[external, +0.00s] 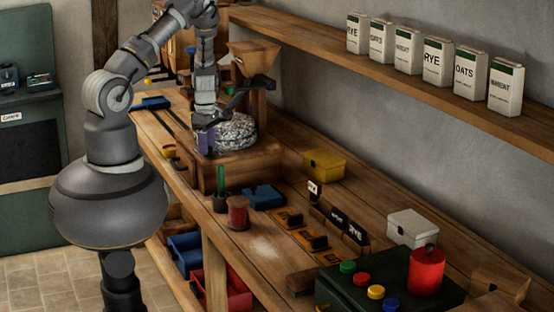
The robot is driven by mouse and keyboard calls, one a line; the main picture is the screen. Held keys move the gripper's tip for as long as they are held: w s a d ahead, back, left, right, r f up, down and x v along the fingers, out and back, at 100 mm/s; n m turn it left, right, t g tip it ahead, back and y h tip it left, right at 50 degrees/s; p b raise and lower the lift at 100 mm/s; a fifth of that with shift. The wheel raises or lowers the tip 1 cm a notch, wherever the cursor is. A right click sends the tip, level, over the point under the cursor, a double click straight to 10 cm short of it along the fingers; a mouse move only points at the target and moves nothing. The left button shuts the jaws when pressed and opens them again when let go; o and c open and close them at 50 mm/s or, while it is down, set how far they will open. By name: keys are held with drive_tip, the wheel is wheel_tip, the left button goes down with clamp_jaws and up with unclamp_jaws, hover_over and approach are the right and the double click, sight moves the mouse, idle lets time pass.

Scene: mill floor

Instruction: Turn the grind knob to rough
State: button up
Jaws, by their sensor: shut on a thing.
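The mill stands at the back left of the bench, with a wooden hopper (252,57), a speckled grey millstone (236,128) and a wooden base (240,168). My gripper (205,142) points down at the left side of the millstone, just above the base. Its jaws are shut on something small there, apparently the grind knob. The jaws hide the knob, so its setting and any markings cannot be read. A dark arm or handle sits between the hopper and the stone, close beside my gripper.
A green item in a dark pot (220,195), a red spool (238,213) and a blue tray (263,196) stand in front of the mill. A yellow box (324,164) is right of it. Labelled packets line the wall shelf (400,75). A button box (385,285) is front right.

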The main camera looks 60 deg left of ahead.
drive_tip(key=o, duration=1)
drive_tip(key=shift+o, duration=0.2)
drive_tip(key=shift+r, duration=0.15)
wheel_tip(320, 180, up, 8)
drive_tip(key=shift+f+p, duration=0.25)
drive_tip(key=shift+p, duration=0.5)
